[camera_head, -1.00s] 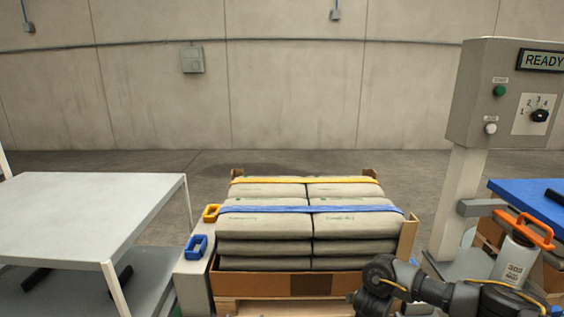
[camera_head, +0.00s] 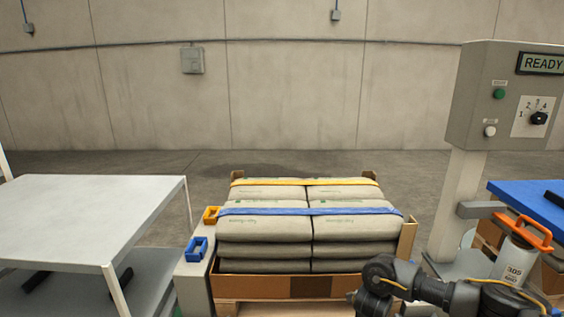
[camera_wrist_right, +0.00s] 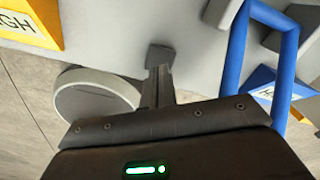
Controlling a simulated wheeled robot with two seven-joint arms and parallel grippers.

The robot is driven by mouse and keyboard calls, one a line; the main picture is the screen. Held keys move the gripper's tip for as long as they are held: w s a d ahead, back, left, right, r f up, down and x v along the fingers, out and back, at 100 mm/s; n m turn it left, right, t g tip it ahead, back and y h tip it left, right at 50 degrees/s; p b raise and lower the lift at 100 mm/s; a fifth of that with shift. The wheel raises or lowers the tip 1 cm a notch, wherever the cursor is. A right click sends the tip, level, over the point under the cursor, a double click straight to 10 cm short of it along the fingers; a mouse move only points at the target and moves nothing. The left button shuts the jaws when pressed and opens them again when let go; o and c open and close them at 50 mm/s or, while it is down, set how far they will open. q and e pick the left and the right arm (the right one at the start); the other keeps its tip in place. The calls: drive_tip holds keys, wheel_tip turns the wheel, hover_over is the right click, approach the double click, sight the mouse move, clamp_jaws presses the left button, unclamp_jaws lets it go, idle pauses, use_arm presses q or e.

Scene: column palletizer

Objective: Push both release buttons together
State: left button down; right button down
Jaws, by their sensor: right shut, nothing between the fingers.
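I cannot make out a button inside either. In the right wrist view, my right gripper (camera_wrist_right: 158,82) is shut and empty, its tips near or against a grey surface; contact is unclear. A blue handle-like frame (camera_wrist_right: 237,50) rises to its right, and a yellow block (camera_wrist_right: 30,22) with dark lettering is at upper left. A grey round disc (camera_wrist_right: 97,97) lies left of the fingers. My left gripper is out of view.
Strapped bags (camera_head: 265,228) fill the pallet box (camera_head: 270,287). A grey table (camera_head: 80,205) stands left. A control panel (camera_head: 490,100) reads READY, with green (camera_head: 499,94) and white (camera_head: 490,131) buttons. An orange-handled cylinder (camera_head: 515,262) is at right.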

drive_tip(key=shift+r+p, duration=2.05)
drive_tip(key=shift+r, duration=0.75)
